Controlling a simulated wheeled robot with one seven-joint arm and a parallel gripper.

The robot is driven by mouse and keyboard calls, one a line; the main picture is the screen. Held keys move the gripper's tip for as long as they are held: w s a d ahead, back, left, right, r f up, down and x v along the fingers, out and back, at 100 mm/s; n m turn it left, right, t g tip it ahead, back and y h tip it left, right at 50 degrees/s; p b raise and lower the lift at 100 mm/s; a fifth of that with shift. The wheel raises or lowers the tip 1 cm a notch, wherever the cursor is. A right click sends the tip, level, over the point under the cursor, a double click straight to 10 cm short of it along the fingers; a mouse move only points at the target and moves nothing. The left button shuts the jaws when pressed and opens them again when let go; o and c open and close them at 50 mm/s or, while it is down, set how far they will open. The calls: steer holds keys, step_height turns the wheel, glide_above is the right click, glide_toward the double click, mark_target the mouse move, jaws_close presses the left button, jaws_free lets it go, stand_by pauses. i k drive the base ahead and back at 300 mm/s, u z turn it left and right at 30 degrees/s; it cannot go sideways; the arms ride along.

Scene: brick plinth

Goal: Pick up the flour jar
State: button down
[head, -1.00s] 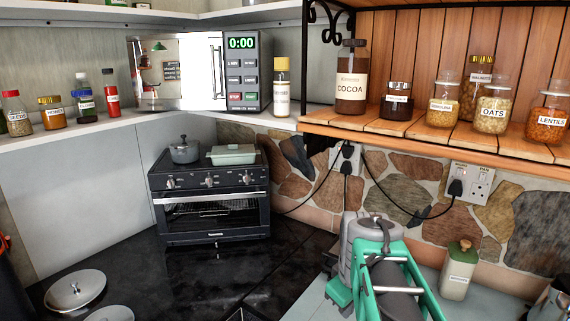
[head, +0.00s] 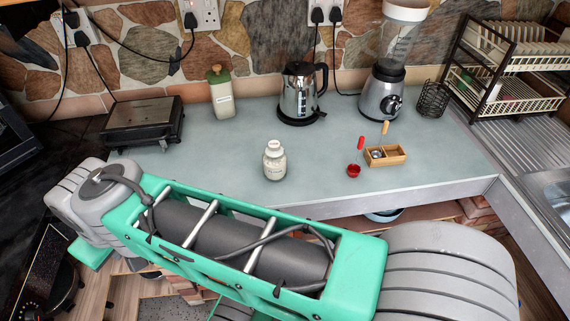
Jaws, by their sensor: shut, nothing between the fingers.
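A small jar (head: 274,163) with a white lid and pale contents stands upright on the grey-blue counter, a little left of the middle of the head view. It looks like the flour jar, but its label is too small to read for certain. My green and grey arm crosses the foreground in front of it, apart from it in the picture. My gripper is not visible in the head view. Nothing hides the jar.
A wooden box (head: 388,155) and a red measuring spoon (head: 354,170) lie right of the jar. A flat grill (head: 143,121) is left, a dish rack (head: 505,70) far right. Counter around the jar is clear.

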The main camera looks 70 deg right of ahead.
mark_target(276, 169)
steer(key=z, duration=3.3)
steer(key=k, duration=1)
steer(key=u, duration=0.75)
steer(key=i, duration=1)
steer(key=k, duration=0.1)
steer(key=z, duration=0.3)
